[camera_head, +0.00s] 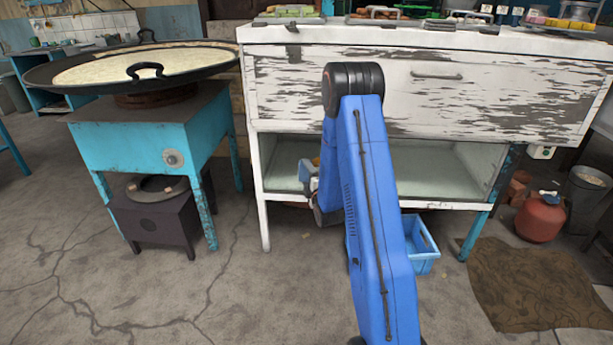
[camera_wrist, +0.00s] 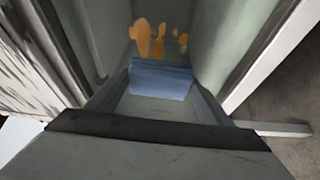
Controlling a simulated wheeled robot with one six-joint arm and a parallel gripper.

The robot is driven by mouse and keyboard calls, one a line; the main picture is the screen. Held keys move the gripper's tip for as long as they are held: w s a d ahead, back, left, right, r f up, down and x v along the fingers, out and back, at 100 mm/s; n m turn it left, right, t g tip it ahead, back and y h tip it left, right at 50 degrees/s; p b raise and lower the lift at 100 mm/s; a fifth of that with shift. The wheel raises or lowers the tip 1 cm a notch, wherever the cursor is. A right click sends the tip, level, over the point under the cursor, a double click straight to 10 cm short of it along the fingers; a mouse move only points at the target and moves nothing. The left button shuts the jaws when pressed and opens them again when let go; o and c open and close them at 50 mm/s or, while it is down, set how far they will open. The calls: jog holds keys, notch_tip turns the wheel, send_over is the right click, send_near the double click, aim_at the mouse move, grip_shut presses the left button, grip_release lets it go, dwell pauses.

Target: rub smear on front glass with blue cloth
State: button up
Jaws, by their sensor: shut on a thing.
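The blue cloth (camera_wrist: 160,80) is folded between the two fingers of my gripper (camera_wrist: 162,88) in the wrist view. The gripper is shut on it. The smear shows as several orange patches (camera_wrist: 144,42) on the pale green glass (camera_wrist: 207,40), just beyond the cloth in the picture. I cannot tell whether the cloth touches the glass. In the head view the front glass (camera_head: 440,172) is the lower front of the white counter. My gripper there is mostly hidden behind my blue arm, and a small orange spot of smear (camera_head: 316,161) shows beside it.
The white counter (camera_head: 285,75) has peeling paint and trays of sweets on top. A blue crate (camera_head: 424,263) stands under it. A teal stove (camera_head: 135,140) with a wide pan (camera_head: 90,80) is at left. A red can (camera_head: 540,218) and a brown mat (camera_head: 525,285) are at right.

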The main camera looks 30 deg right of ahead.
jog(key=shift+w+d, duration=0.55)
jog(key=shift+w, duration=0.25)
dwell(0.6)
jog(key=shift+s+d, duration=0.1)
jog(key=shift+s+d, duration=1.95)
jog(key=shift+d, duration=1.05)
jog(key=shift+w+a+r, duration=0.45)
jog(key=shift+w+a, duration=0.15)
jog(key=shift+a, duration=0.2)
jog(key=shift+w+a+r, duration=0.45)
jog(key=shift+w+a, duration=0.1)
jog(key=shift+a, duration=0.25)
